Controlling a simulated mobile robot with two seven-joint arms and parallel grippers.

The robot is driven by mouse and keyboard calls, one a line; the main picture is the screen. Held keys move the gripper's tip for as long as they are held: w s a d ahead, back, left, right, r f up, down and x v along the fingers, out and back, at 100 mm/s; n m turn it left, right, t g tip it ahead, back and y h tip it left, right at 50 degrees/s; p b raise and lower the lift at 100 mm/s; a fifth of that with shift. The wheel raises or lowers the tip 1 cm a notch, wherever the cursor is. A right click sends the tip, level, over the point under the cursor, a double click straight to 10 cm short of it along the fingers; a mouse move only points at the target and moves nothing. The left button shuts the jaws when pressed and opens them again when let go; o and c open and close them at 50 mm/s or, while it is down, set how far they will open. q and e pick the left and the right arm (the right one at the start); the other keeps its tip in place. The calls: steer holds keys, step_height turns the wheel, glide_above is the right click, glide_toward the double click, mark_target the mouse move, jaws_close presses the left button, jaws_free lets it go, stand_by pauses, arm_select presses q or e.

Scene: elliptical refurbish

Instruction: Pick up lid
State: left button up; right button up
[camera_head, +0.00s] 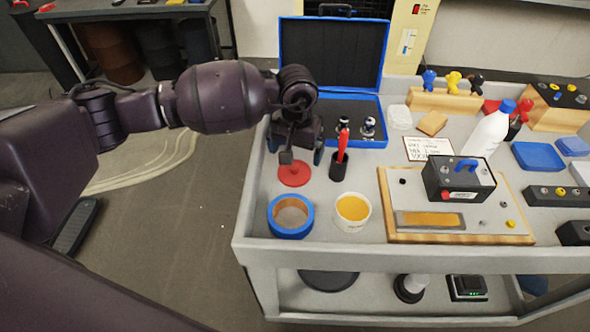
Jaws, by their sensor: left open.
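A flat round red lid (294,175) lies on the grey cart top near its left edge. My left gripper (295,152) points down just above and behind the lid, with its fingers apart and nothing seen between them. It partly covers the lid's far side, and I cannot tell whether it touches the lid. A white tub (345,223) with yellow-orange contents stands open to the right and nearer. My right gripper is not in view.
A blue tape ring (277,219) lies in front of the lid. A dark cup (337,170) with a red pen stands close on its right. An open blue case (377,113) is behind. A wooden board (400,236) with a black box (459,182) fills the right.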

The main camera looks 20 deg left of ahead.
mark_target(294, 166)
arm_select(q)
steer(key=shift+s+a+f, duration=0.1)
steer(key=shift+s+f, duration=0.05)
steer(key=shift+f, duration=1.35)
steer(key=shift+s+f, duration=0.1)
steer(key=shift+f, duration=1.4)
steer(key=c, duration=0.6)
